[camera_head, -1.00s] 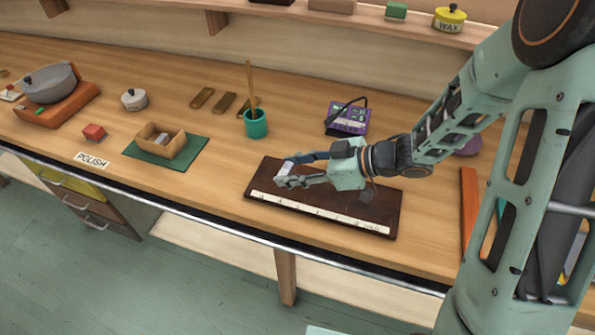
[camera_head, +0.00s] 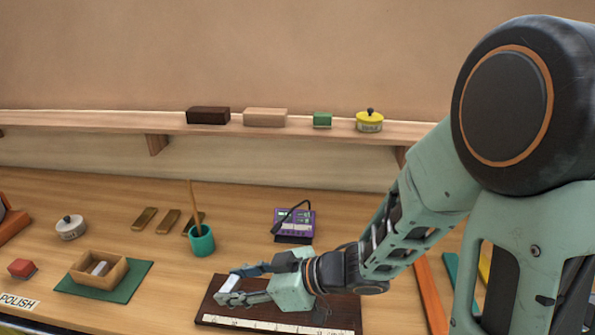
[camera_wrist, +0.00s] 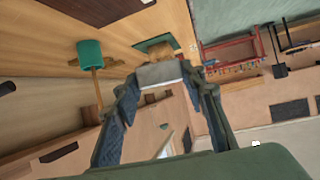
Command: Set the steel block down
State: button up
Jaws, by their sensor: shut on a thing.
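My gripper (camera_head: 235,285) is shut on the steel block (camera_head: 228,284), a small pale grey block held between the fingertips. In the wrist view the steel block (camera_wrist: 160,75) spans the space between the two fingers. In the head view the gripper and block are over the left part of a dark brown board (camera_head: 210,303) with a pale marked strip (camera_head: 270,326) along its front. I cannot tell whether the block touches the board or hangs just above it. The fingers partly cover the board.
A teal cup (camera_head: 201,240) with a stick stands behind the board. A purple device (camera_head: 296,222) sits behind my gripper. A wooden box (camera_head: 75,270) holding a pale block lies left on a green mat (camera_head: 140,272). An orange bar (camera_head: 431,295) lies right. A shelf (camera_head: 300,129) runs behind.

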jog(key=w+d+r+m+t+h, duration=0.25)
jog(key=w+d+m, duration=0.2)
jog(key=w, duration=0.35)
jog(key=w+d+r+m+t+h, duration=0.1)
jog(key=w+d+r+m+t, duration=0.25)
jog(key=w+d, duration=0.35)
jog(key=w+d+r+m+t+h+p, duration=0.1)
jog(key=w+d+r+m+h, duration=0.1)
jog(key=d, duration=0.6)
jog(key=w+d+r+m+t+h, duration=0.2)
jog(key=w+d+m+h, duration=0.3)
jog(key=d, duration=0.3)
jog(key=shift+w+h+p, duration=0.4)
jog(key=shift+w+h, duration=0.15)
jog(key=shift+h, duration=0.1)
jog(key=shift+a, duration=0.15)
